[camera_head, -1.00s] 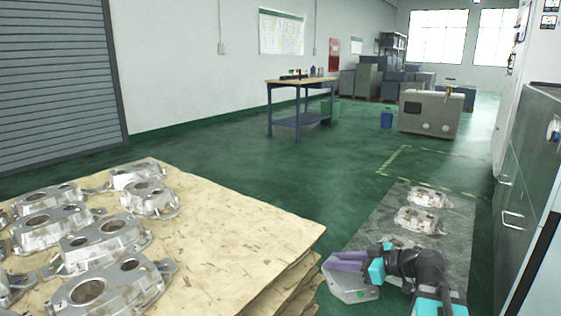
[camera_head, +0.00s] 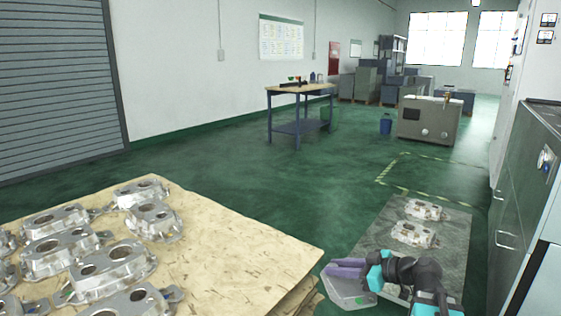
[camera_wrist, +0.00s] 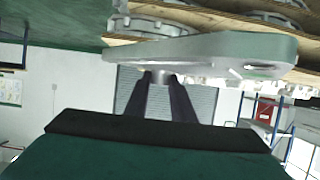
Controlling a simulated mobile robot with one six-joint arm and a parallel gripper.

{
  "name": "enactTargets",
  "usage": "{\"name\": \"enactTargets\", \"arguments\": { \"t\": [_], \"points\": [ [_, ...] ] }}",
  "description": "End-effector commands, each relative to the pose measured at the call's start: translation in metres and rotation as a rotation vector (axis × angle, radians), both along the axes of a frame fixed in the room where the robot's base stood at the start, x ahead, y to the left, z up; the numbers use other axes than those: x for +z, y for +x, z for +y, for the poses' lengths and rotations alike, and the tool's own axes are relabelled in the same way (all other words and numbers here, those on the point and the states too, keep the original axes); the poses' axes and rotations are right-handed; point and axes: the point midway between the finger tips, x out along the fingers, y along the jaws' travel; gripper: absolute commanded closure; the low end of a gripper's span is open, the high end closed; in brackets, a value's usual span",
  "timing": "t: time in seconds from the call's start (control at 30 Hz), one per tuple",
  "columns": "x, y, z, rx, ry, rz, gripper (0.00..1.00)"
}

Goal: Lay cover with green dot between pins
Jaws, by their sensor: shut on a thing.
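My gripper (camera_head: 347,267) has purple fingers and is shut on a flat grey cover (camera_head: 345,287), held at the lower right beside the wooden stack. A green dot (camera_head: 361,301) shows on the cover's face in the head view. In the wrist view the cover (camera_wrist: 215,47) spans the upper middle, beyond the dark fingers (camera_wrist: 160,85), which hold a short stub on it. Silver castings (camera_head: 423,209) and (camera_head: 413,235) stand in a row on a grey mat (camera_head: 372,236) beyond my arm. The pins are too small to make out.
A wooden-topped stack (camera_head: 235,245) at the left carries several castings (camera_head: 112,268). A grey cabinet (camera_head: 520,190) borders the right side. A workbench (camera_head: 300,90) and a grey machine box (camera_head: 428,118) stand farther back. The green floor between is clear.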

Motion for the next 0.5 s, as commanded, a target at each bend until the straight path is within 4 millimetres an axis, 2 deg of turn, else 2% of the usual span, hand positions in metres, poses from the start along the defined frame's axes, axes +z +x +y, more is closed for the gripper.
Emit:
{"name": "enactTargets", "arguments": {
  "t": [0.03, 0.5],
  "points": [
    [0.012, 0.0, 0.0, 0.0, 0.001, 0.0, 1.0],
    [0.053, 0.0, 0.0, 0.0, 0.002, -0.001, 1.0]
  ]
}}
